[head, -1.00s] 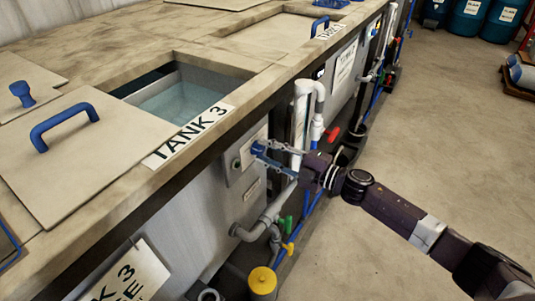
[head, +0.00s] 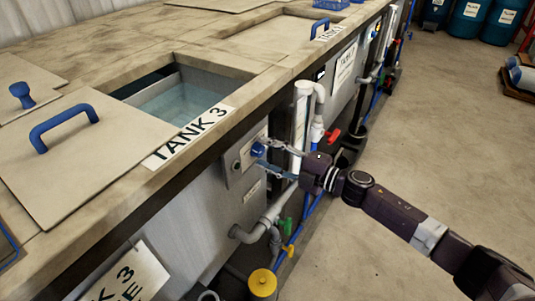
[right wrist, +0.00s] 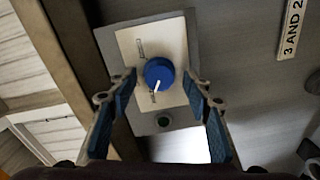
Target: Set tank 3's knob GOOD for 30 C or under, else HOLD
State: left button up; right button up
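Tank 3's knob (head: 258,150) is a round blue knob on a pale control plate (right wrist: 178,42) on the tank front. In the right wrist view the knob (right wrist: 159,70) has a white pointer line aimed down and slightly left, towards one of two small labels too small to read. My right gripper (head: 264,153) is open. In the right wrist view its blue-padded fingers (right wrist: 160,88) stand on either side of the knob, with gaps on both sides. My left gripper is not in view. No readable temperature shows.
White pipes (head: 300,125) and red, green and yellow valve handles run close by. A hanging tank 3 sign (head: 130,280) is at the lower left.

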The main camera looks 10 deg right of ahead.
jog(key=v, duration=1.2)
jog(key=shift+f, duration=0.1)
